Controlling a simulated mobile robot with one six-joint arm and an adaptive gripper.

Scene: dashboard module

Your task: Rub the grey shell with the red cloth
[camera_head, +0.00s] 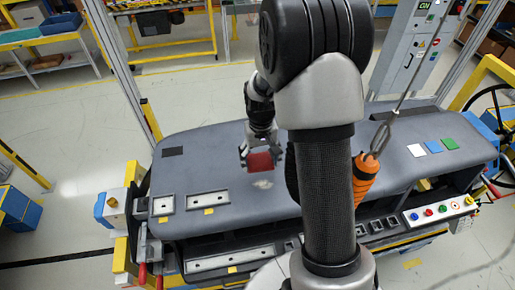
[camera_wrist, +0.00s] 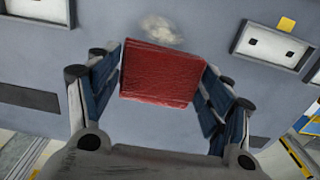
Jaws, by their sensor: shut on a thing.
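The grey shell (camera_head: 232,207) is the broad dashboard top across the middle of the head view; it fills most of the wrist view (camera_wrist: 205,30). A pale, whitish smudge (camera_head: 263,184) marks its surface, and it also shows in the wrist view (camera_wrist: 162,29). My gripper (camera_head: 261,157) is shut on the red cloth (camera_head: 260,163), a flat square block between its fingers in the wrist view (camera_wrist: 160,73). The cloth is just beside the smudge in both views. I cannot tell whether the cloth touches the shell.
An orange tool (camera_head: 366,178) hangs on a cable right of my arm. Framed cutouts (camera_head: 207,199) and a button panel (camera_head: 440,211) line the front edge.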

